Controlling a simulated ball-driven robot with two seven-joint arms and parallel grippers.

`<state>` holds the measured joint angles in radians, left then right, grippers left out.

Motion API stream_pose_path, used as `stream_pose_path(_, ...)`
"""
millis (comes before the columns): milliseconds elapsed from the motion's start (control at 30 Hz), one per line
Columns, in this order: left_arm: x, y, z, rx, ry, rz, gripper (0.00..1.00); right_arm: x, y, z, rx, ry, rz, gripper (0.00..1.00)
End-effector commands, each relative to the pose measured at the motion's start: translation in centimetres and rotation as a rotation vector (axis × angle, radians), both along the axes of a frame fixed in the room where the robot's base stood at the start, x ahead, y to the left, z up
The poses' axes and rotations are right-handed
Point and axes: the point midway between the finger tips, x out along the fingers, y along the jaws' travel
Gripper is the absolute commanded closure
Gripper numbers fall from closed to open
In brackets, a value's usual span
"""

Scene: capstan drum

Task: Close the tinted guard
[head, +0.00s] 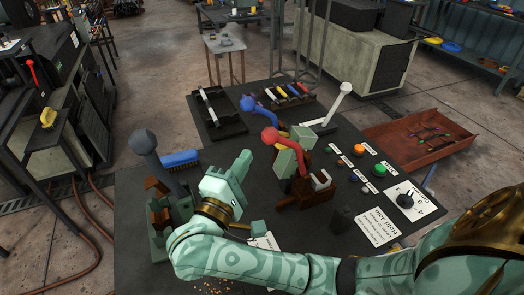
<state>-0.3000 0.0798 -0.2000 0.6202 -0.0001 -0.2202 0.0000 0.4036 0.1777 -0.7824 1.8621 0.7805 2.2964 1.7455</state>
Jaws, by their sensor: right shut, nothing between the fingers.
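I cannot pick out a tinted guard for certain in the head view; my right arm covers part of the bench. My right gripper (244,160), pale green, is above the dark bench (140,235), left of the red-knobbed lever (270,136). Its fingers are together with nothing between them. Pale green blocks (285,162) stand on a brown base (305,196) beside that lever, to the right of my gripper and apart from it in the picture. A grey-knobbed lever (145,142) rises from a green and brown unit at the left. My left gripper is not in view.
A blue brush (180,159) lies behind my gripper. Blue-knobbed (248,103) and white-knobbed (345,88) levers stand farther back. Coloured buttons (379,170), a black dial (405,200) and a printed card (377,226) are on the right. A rusty tray (420,158) lies beyond them.

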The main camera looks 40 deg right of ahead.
Motion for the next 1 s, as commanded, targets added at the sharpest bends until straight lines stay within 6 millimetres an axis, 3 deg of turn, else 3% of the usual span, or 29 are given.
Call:
stream_pose_path(233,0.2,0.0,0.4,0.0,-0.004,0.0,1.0,-0.5,-3.4,0.9,0.0,-0.003,-0.001,1.0)
stream_pose_path(767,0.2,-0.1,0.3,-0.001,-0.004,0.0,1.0,-0.8,-4.5,1.0,0.002,-0.001,-0.001,1.0)
stream_pose_path(1000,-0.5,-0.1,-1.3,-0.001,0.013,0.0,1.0,-1.4,-7.2,2.2,0.0,0.001,0.0,1.0)
